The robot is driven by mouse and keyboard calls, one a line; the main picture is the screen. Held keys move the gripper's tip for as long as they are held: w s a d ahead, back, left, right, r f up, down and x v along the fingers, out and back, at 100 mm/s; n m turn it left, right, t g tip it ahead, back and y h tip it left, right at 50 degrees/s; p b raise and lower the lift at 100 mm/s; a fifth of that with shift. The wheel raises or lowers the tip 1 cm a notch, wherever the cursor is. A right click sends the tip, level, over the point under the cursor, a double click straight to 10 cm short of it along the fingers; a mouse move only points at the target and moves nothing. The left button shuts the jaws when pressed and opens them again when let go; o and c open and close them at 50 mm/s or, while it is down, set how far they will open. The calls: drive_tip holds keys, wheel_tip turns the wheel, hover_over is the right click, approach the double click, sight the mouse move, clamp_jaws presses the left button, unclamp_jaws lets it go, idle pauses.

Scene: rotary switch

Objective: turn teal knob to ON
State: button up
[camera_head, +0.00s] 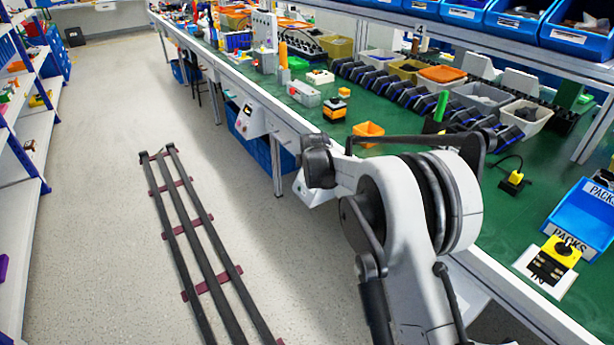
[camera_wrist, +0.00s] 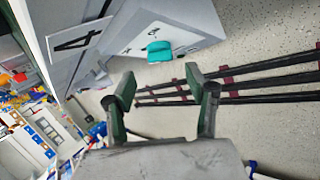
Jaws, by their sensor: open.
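The teal knob (camera_wrist: 159,51) shows in the wrist view, on the face of a pale grey-white switch box (camera_wrist: 190,22). Small dark marks stand on the box face around the knob, too small to read surely. My gripper (camera_wrist: 160,77) is open and empty. Its two dark green fingers point toward the box, with the knob ahead of the gap between them and apart from both tips. In the head view a white box (camera_head: 312,190) shows partly at the bench front behind my arm. The knob and my gripper's fingers cannot be made out there.
A label with a 4 (camera_wrist: 80,38) is beside the box. Dark rails (camera_head: 195,240) cross the open floor.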

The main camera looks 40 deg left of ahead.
drive_tip(key=shift+b+x, duration=0.55)
drive_tip(key=shift+x, duration=2.55)
drive_tip(key=c, duration=1.1)
